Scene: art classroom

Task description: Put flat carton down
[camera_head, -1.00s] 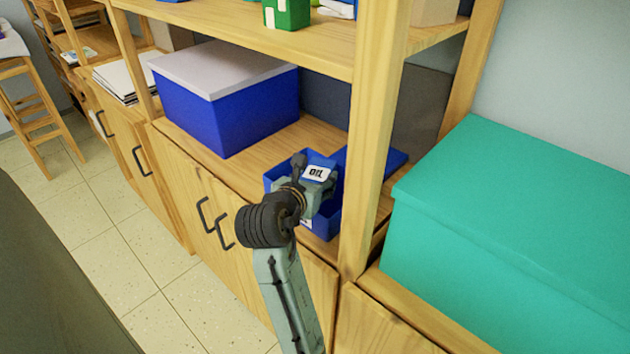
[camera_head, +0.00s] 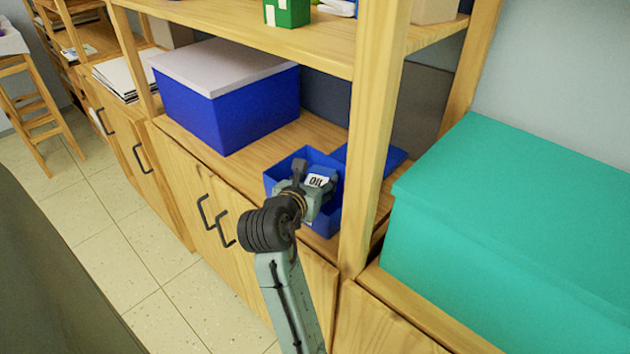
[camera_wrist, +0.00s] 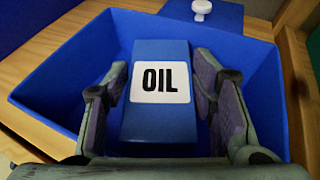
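The flat carton (camera_wrist: 160,123) is a blue box with a white label reading OIL. It is inside an open blue bin (camera_wrist: 60,85) on the lower shelf, and its label shows in the head view (camera_head: 317,181). My gripper (camera_wrist: 160,75) reaches down into the bin from above. Its two fingers are spread, one on each side of the carton, with narrow gaps beside it near the tips. In the head view my gripper (camera_head: 308,186) covers part of the carton and the bin. The carton's underside is hidden.
A blue lid with a white knob (camera_wrist: 202,9) lies behind the bin. A wooden shelf post (camera_head: 370,150) stands close to the bin's right. A larger blue box with a pale lid (camera_head: 225,85) is at the left, and a teal box (camera_head: 510,220) is beyond the post.

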